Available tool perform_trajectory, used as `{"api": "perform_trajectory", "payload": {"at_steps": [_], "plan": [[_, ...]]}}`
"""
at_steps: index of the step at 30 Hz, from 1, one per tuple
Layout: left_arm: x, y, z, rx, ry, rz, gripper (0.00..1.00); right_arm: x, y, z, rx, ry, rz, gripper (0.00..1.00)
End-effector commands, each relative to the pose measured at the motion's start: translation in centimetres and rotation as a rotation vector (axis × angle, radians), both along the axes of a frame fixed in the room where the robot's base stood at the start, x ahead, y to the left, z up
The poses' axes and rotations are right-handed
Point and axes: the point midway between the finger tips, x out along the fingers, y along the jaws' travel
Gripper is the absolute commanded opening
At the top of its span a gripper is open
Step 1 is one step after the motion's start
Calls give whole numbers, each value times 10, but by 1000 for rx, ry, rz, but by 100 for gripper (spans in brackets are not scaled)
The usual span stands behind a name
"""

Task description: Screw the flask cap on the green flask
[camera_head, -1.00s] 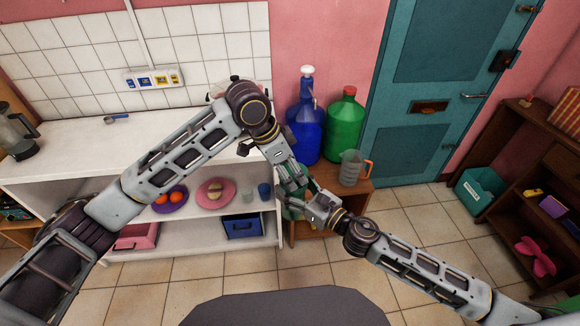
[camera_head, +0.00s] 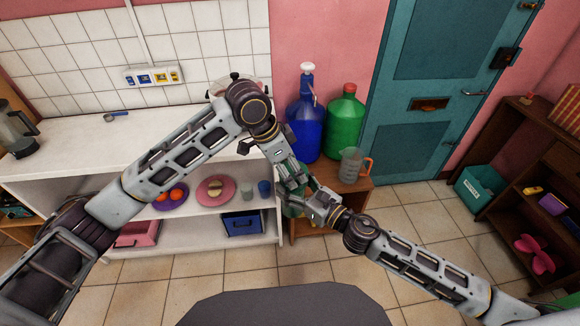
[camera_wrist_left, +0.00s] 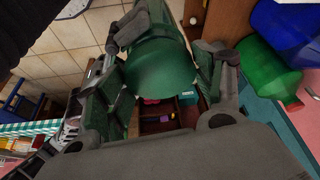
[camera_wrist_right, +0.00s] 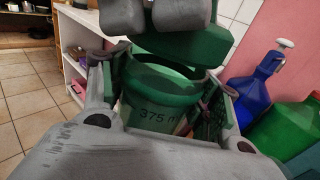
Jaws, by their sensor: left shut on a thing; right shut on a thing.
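My right gripper (camera_wrist_right: 158,95) is shut on the green flask (camera_wrist_right: 155,118), whose side shows "375" in the right wrist view. In the head view, part of the flask (camera_head: 293,207) shows below the meeting grippers. My left gripper (camera_wrist_left: 168,62) is shut on a rounded green piece (camera_wrist_left: 160,70), which I take to be the flask cap. In the right wrist view, a green shape just above the flask's rim (camera_wrist_right: 160,75) is partly covered by grey finger parts. Whether cap and flask touch or are threaded cannot be told.
A white shelf (camera_head: 190,245) with plates and cups stands at left. A blue bottle (camera_head: 306,125), a large green bottle (camera_head: 345,125) and a clear jug (camera_head: 350,165) stand on a low brown stand (camera_head: 345,187) close behind the grippers.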

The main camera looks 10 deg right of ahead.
Motion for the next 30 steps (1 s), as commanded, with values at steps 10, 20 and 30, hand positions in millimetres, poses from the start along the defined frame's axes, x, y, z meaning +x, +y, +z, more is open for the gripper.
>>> {"api": "perform_trajectory", "payload": {"at_steps": [10, 20, 30], "plan": [[0, 0, -5, 1, 2, 1, 56, 0, 0, 0, 1, -1, 0, 19], [0, 0, -8, 1, 0, 0, 56, 0, 0, 0, 0, 0, 0, 0], [2, 0, -8, 5, 2, -112, 56, 0, 0, 0, -1, -1, 0, 0]]}}
